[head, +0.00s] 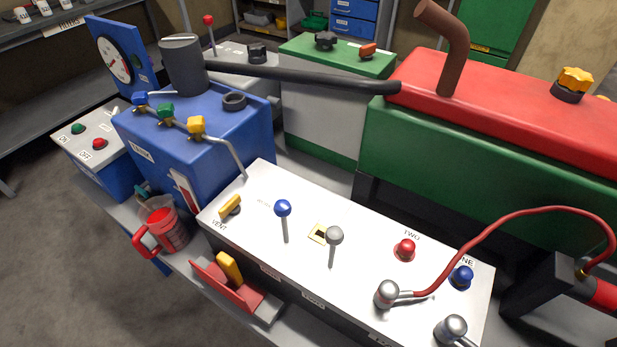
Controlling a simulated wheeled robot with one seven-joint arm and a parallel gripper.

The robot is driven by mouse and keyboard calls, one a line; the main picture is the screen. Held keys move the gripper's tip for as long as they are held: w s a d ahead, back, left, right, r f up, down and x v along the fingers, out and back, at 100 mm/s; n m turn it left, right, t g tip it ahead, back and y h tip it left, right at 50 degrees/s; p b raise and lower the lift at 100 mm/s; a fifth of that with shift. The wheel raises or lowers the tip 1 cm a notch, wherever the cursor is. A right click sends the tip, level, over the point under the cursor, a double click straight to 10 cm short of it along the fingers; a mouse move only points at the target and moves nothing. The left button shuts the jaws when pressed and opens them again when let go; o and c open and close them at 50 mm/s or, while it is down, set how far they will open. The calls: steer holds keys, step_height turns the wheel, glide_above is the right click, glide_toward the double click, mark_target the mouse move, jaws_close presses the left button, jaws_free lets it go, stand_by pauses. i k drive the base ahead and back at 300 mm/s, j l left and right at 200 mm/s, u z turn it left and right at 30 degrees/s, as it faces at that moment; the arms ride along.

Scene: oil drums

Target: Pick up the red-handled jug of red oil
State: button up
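The red-handled jug (170,232) stands at the left of the white control panel. It is see-through, with red oil inside and its red handle on the left side. It stands upright on a low grey ledge, beside the blue tank unit. My gripper does not show in the head view, so I cannot see whether it is open or shut.
The white panel (262,190) with levers and knobs lies right of the jug. A red holder (228,288) with a yellow piece is in front. The blue tank (205,130) rises behind. Open grey floor (70,270) lies to the left.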

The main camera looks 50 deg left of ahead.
mark_target(159, 216)
steer(key=u, duration=1.95)
steer(key=i+j+u, duration=0.2)
steer(key=i+u, duration=0.25)
steer(key=i+j+u, duration=0.1)
steer(key=i+u, duration=0.3)
steer(key=k, duration=0.1)
